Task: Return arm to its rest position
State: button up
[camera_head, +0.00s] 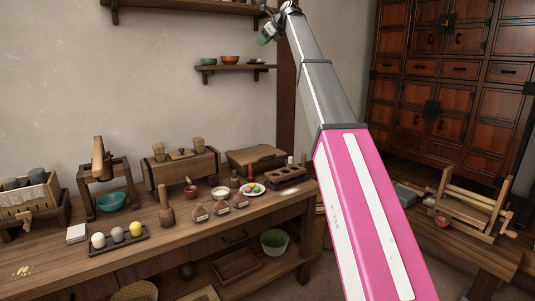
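My arm, pink near me and grey farther out, rises from the bottom right to the top middle of the head view. Its far end bends down to the left at the top edge. A small dark and greenish end part there, which looks like my gripper (267,34), hangs in front of the wall, high above the workbench (232,212). It is too small to tell whether its fingers are open or shut, or whether it holds anything.
The bench bears a teal bowl (110,202), a tray of egg-shaped things (118,240), a wooden mallet (166,210) and small bowls. A wall shelf (236,68) is near the arm's end. A tall cabinet (440,80) and a wooden frame device (470,205) stand right.

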jog(key=s+d+f+n+g+h, duration=0.1)
jog(key=s+d+f+n, duration=0.25)
jog(key=f, duration=1.25)
jog(key=s+d+f+n+g+h, duration=0.1)
jog(key=s+d+f+n+h, duration=0.2)
jog(key=f, duration=1.3)
jog(key=s+d+f+n, duration=0.3)
jog(key=s+f, duration=0.1)
jog(key=f, duration=1.2)
jog(key=s+d+f+n+g+h, duration=0.1)
jog(key=s+d+f+n, duration=0.2)
jog(key=s+f, duration=0.8)
jog(key=s+d+f+n+g+h, duration=0.2)
jog(key=s+d+f+n, duration=0.2)
jog(key=s+f, duration=0.7)
jog(key=s+d+f+n+g+h, duration=0.1)
jog(key=s+d+f+n, duration=0.3)
jog(key=s+f, duration=0.7)
jog(key=shift+s+f+n+g+h, duration=0.15)
jog(key=shift+s+n+g+h, duration=0.15)
jog(key=shift+s+n, duration=0.5)
